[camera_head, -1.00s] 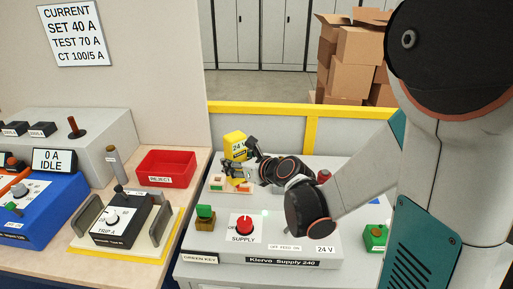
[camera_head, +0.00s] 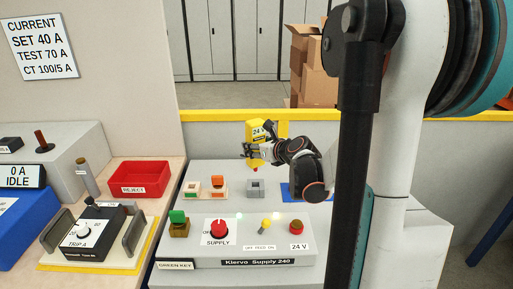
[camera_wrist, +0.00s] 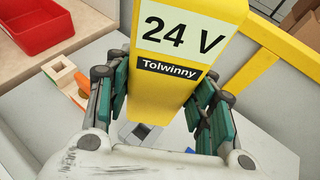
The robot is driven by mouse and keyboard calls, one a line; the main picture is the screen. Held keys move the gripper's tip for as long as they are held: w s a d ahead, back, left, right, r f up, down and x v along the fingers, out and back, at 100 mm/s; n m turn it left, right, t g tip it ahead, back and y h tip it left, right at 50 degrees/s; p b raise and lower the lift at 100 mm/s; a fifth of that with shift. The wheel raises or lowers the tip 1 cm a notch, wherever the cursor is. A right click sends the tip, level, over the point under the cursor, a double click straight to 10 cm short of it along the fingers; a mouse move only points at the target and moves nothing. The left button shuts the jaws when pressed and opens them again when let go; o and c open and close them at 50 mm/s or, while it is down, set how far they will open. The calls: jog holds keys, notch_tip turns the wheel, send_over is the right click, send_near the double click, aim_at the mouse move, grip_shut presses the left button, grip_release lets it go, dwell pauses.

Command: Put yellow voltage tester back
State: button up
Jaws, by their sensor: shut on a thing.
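The yellow voltage tester (camera_head: 257,131), labelled "24 V", is held upright in my gripper (camera_head: 252,151) above the grey supply bench. In the wrist view the tester (camera_wrist: 180,85) stands between the two green-padded fingers, which are shut on its sides; its label reads "24 V Tolwinny". Below it in the wrist view is a grey square socket block (camera_wrist: 139,133) with a dark opening. The same socket block (camera_head: 255,188) shows in the head view on the bench, below the gripper. The tester is apart from the block, and its lower end is partly hidden.
A tray with a white and an orange piece (camera_head: 205,190) lies left of the block. A blue mat (camera_head: 292,191) lies to its right. The red supply knob (camera_head: 218,229), green key (camera_head: 178,217) and red button (camera_head: 296,227) stand in front. A red reject bin (camera_head: 141,177) sits left.

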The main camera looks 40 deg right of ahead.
aim_at(257, 167)
jog(key=shift+s+f, duration=0.1)
jog(key=shift+f+b, duration=2)
jog(key=shift+f, duration=0.15)
jog(key=shift+f+b, duration=1.9)
jog(key=shift+f, duration=0.3)
jog(key=o, duration=1.3)
jog(key=shift+v, duration=3.75)
